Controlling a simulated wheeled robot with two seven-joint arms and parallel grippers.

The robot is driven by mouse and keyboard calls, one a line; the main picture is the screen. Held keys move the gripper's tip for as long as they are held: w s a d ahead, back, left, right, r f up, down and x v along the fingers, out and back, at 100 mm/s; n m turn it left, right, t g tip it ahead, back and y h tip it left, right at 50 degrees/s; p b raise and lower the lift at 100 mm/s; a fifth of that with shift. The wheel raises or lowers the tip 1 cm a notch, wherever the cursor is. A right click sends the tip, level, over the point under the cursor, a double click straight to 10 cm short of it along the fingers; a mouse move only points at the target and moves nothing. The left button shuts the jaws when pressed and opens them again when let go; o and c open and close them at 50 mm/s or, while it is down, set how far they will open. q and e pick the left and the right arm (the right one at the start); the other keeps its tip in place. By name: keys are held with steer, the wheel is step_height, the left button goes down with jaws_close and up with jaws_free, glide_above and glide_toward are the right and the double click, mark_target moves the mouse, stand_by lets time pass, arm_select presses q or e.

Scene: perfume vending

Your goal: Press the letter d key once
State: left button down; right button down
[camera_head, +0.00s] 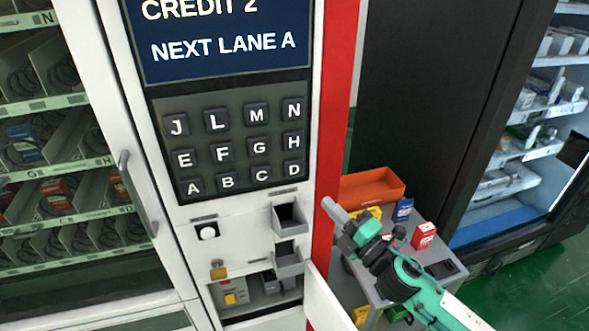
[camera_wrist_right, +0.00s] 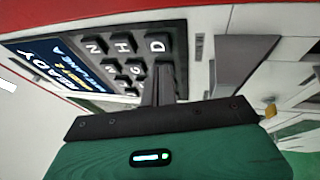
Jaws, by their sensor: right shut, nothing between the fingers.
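The letter D key (camera_head: 292,169) is at the lower right corner of the dark keypad (camera_head: 235,190) on the vending machine's front. It also shows in the right wrist view (camera_wrist_right: 157,46). My right gripper (camera_head: 333,210) is shut and empty, to the right of and below the D key in the head view. In the right wrist view its closed fingers (camera_wrist_right: 160,80) point toward the keypad, and their tips appear just below the D key. In the head view the tips are clearly apart from the key. My left gripper is not in view.
The screen (camera_head: 220,45) above the keypad reads CREDIT 2, NEXT LANE A. Below are a round white button (camera_head: 208,232) and small trays (camera_head: 289,219). An open white flap (camera_head: 325,303) juts out. A grey cart (camera_head: 448,277) with an orange bin (camera_head: 371,187) stands right.

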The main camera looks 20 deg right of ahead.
steer(key=a+r+n+g+y, duration=0.1)
steer(key=n+y, duration=0.1)
steer(key=n, duration=0.1)
steer(key=s+a+r+n+g+y, duration=0.1)
steer(key=n+g+y, duration=0.1)
steer(key=n, duration=0.1)
steer(key=s+a+r+n+g+y, duration=0.1)
steer(key=a+n+y, duration=0.1)
steer(key=n, duration=0.2)
steer(key=shift+r, duration=0.15)
steer(key=shift+w, duration=0.15)
glide_toward(285, 169)
steer(key=shift+x, duration=2.25)
steer(key=shift+a+r, duration=0.1)
steer(key=shift+r, duration=0.1)
steer(key=shift+w, duration=0.3)
